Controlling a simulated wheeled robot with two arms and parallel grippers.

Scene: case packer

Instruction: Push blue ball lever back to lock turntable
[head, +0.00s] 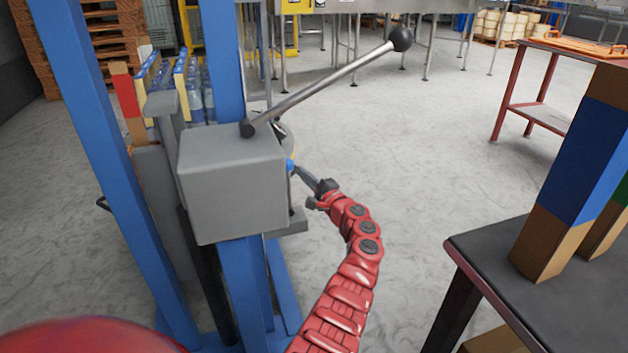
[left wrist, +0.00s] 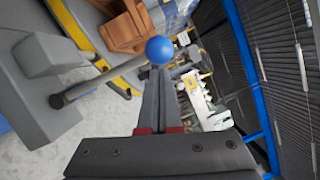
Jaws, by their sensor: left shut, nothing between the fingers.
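The blue ball (head: 290,165) shows as a small spot at the right side of a grey box (head: 232,190) on a blue post. In the left wrist view the blue ball (left wrist: 159,50) sits on the end of a dark rod (left wrist: 95,85) that runs left to a grey block. My left gripper (head: 300,172) is shut and empty, its fingertips at the ball. In the left wrist view the closed fingers (left wrist: 158,85) point at the ball and overlap its lower edge; I cannot tell whether they touch. My right gripper is not in view.
A long metal lever with a black ball (head: 401,39) rises from the grey box to the upper right. Blue posts (head: 105,150) stand at the left, with bottles (head: 208,100) behind them. A dark table (head: 500,260) with tall cartons (head: 570,175) is at the right. Open floor lies between.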

